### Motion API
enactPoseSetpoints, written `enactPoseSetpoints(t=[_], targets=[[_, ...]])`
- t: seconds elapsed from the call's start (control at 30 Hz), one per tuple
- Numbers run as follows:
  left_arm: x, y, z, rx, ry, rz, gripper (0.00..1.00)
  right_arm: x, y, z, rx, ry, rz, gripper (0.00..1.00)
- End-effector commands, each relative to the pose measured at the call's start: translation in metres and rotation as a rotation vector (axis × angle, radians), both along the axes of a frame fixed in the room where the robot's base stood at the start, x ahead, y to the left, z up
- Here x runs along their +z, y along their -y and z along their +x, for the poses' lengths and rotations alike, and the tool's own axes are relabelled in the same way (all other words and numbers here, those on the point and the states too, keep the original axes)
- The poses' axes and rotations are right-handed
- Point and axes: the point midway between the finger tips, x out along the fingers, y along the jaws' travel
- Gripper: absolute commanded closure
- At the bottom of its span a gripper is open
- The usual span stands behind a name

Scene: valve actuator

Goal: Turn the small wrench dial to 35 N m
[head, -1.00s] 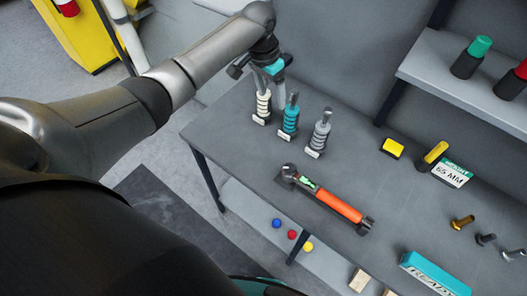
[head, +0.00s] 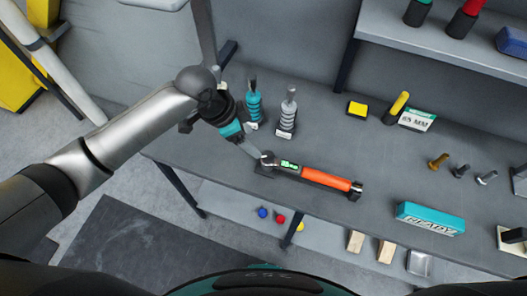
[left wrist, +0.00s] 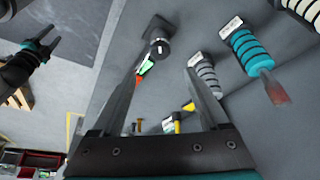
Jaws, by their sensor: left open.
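The wrench lies on the grey bench, with a dark round head (head: 268,158), a lit green display (head: 290,164), an orange handle (head: 326,179) and a dark handle end (head: 356,190). My left gripper (head: 252,150) is open and empty, just above and left of the wrench head. In the left wrist view, the wrench head (left wrist: 158,45) and display (left wrist: 146,67) show beyond and between the open fingers (left wrist: 164,65). The display's figures are too small to read. In that view my right gripper (left wrist: 50,36) is at the far left, its two prongs apart, away from the wrench.
A teal ribbed tool (head: 254,104) and a grey one (head: 288,115) stand behind the wrench. The bench around the handle is clear.

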Motion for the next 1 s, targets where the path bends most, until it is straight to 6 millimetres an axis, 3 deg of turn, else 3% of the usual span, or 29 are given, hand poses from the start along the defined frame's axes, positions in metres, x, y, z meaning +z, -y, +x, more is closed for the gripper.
enactPoseSetpoints(t=[0.2,0.5,0.7,1.0], targets=[[-0.039,0.015,0.005,0.001,-0.003,0.000,0.22,-0.003,0.000,0.000,0.000,-0.001,0.000,0.50],[-0.079,0.031,0.011,0.002,-0.001,0.001,0.22,-0.007,0.000,-0.001,0.000,-0.001,0.000,0.50],[-0.092,0.036,0.013,0.000,0.000,0.000,0.22,-0.009,0.000,-0.001,-0.001,-0.001,0.000,0.50],[-0.094,0.036,0.013,0.000,0.001,0.001,0.22,-0.009,0.000,-0.001,-0.001,-0.001,0.000,0.50]])
